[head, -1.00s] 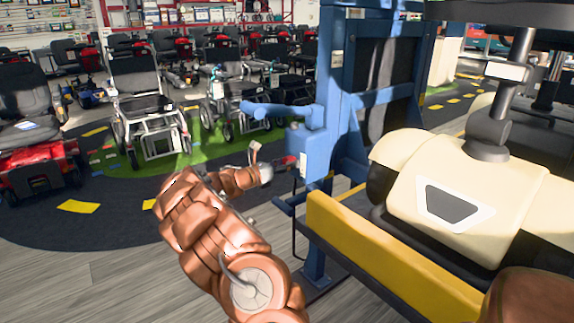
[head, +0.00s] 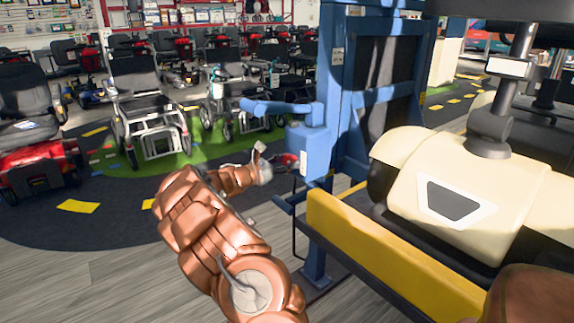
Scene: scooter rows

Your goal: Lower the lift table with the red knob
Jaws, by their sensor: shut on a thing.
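The blue lift table frame (head: 345,100) stands upright right of centre, with a yellow-edged platform (head: 385,255) in front of it. A cream scooter (head: 415,180) sits on the platform. A blue box (head: 309,148) with a blue lever (head: 275,108) juts from the left side of the frame. The red knob (head: 286,158) is low on the left side of this box. My gripper (head: 272,168) is at the knob and shut on it. The fingertips are small and partly hidden in this view.
Rows of mobility scooters and power chairs (head: 145,110) stand behind on a dark and green mat. The wood floor (head: 100,275) at the lower left is clear. The yellow platform edge lies close to the right of my arm.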

